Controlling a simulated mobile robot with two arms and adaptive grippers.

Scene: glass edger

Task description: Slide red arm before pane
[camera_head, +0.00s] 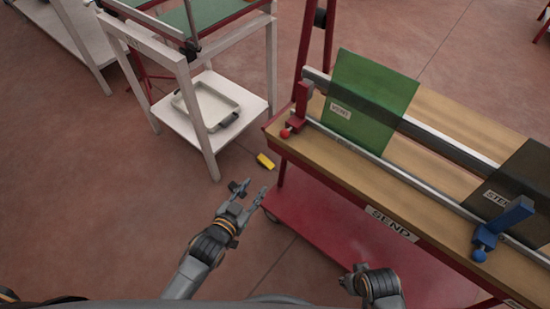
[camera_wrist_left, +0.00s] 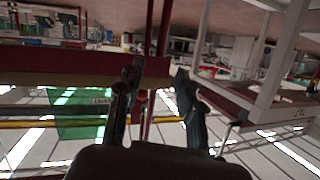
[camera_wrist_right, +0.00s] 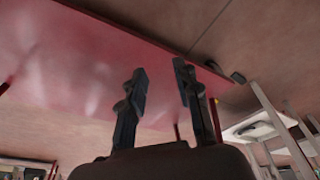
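The red arm (camera_head: 300,106) is a small red block with a round red knob, on the metal rail at the left end of the wooden bench (camera_head: 420,205). The green pane (camera_head: 369,98) stands upright just right of it, with a small label. The pane also shows in the left wrist view (camera_wrist_left: 78,112). My left gripper (camera_head: 249,190) is open and empty, left of the bench and short of the red arm. My right gripper (camera_wrist_right: 158,75) is open and empty in the right wrist view; in the head view its fingers are mostly hidden, low by the bench's front.
A blue arm (camera_head: 503,229) and a dark pane (camera_head: 518,180) stand at the bench's right end. A red lower shelf (camera_head: 340,230) lies under the bench. A white stand (camera_head: 172,100) with a tray is at left. A yellow item (camera_head: 265,161) lies on the floor.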

